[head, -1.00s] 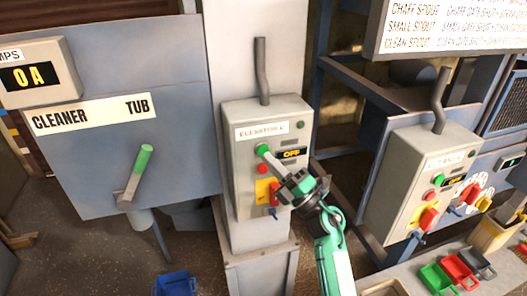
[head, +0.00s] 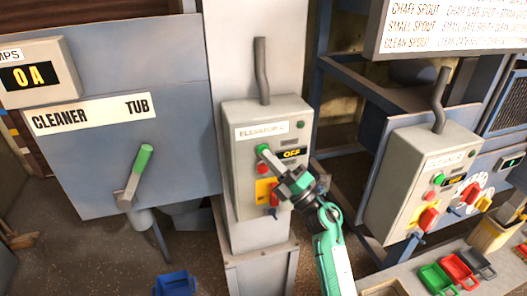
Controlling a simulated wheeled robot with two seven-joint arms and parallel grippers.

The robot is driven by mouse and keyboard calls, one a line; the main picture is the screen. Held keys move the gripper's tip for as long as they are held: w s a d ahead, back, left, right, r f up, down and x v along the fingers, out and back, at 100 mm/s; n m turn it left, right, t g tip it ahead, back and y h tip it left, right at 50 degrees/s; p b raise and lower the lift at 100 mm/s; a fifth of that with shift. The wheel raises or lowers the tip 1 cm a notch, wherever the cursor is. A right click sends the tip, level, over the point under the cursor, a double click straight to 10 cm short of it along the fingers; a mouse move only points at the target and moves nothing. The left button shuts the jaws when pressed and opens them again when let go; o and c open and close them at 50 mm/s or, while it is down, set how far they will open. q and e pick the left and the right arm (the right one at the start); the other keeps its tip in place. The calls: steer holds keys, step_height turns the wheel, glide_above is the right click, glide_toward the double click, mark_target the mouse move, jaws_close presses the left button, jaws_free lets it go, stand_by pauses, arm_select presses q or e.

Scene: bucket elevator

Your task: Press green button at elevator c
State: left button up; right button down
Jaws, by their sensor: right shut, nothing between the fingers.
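A grey control box labelled as an elevator (head: 240,190) is mounted on the pale column in the middle of the head view. Its green button (head: 262,148) is on the left of the box face, below the label. My right gripper (head: 268,157) is shut and empty. Its tips are at the green button; I cannot tell whether they touch it or press it. A red button (head: 262,169) is just below. The black display (head: 292,153) on the box reads OFF. A red switch on a yellow plate (head: 265,192) is partly behind my gripper. My left gripper is not in view.
A second grey control box (head: 400,175) with its own green button stands at the right. A green-handled lever (head: 139,170) sticks out from the cleaner tub panel (head: 75,165) at left. Small coloured bins (head: 460,268) are at the lower right.

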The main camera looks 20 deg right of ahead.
steer(key=shift+w+r, duration=0.1)
steer(key=shift+w, duration=0.1)
stand_by(0.3)
steer(key=shift+s, duration=0.85)
steer(key=shift+s, duration=0.1)
steer(key=shift+s+d+p, duration=0.1)
steer(key=shift+s+p, duration=0.55)
steer(key=shift+s, duration=1.75)
